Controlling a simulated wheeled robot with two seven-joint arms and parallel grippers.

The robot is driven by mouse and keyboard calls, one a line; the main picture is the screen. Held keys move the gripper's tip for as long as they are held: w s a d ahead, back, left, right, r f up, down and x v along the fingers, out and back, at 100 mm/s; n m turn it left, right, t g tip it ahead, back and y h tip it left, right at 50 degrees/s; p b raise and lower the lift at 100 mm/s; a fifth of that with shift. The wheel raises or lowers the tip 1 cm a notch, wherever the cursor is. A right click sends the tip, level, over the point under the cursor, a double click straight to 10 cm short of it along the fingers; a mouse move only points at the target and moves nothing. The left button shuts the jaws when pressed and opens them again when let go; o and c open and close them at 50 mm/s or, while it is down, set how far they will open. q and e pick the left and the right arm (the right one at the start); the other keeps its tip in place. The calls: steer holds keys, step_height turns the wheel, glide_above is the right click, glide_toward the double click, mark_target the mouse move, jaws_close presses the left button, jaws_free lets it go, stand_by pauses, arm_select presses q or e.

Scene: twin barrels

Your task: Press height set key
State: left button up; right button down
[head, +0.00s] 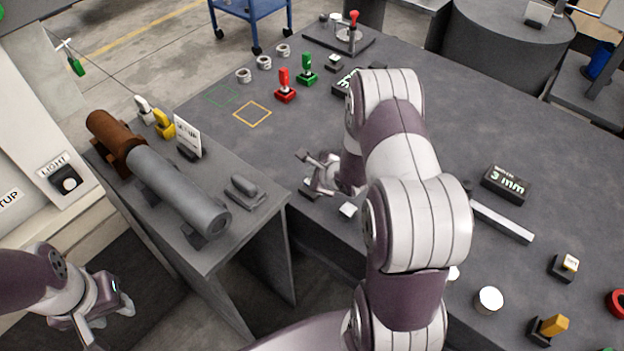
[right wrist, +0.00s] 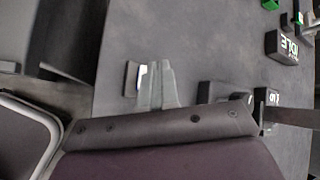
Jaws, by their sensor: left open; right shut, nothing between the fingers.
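My right gripper (head: 308,160) is shut and empty, held over the front edge of the grey table. In the right wrist view its closed fingers (right wrist: 157,75) are beside a small key with a white top (right wrist: 131,79). A white-topped key (head: 348,210) sits near the table's front edge in the head view, just right of and below the gripper. I cannot read a label on it. Another display (head: 345,82) is partly hidden behind my right arm. My left gripper (head: 112,322) is open and empty at the lower left.
Red (head: 285,88) and green (head: 306,72) handled pieces stand at the back. A side bench holds a brown and grey cylinder (head: 175,187). Another small key (head: 564,265) and an orange-topped one (head: 549,329) are at the right. The table's left part is mostly clear.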

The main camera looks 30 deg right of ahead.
steer(key=shift+f, duration=0.3)
steer(key=shift+f, duration=0.55)
stand_by(0.6)
steer(key=shift+r, duration=0.1)
steer(key=shift+r+p, duration=0.85)
steer(key=shift+p, duration=0.15)
step_height(320, 180, up, 5)
steer(key=p, duration=0.5)
steer(key=shift+r+p, duration=0.15)
steer(key=shift+p, duration=0.25)
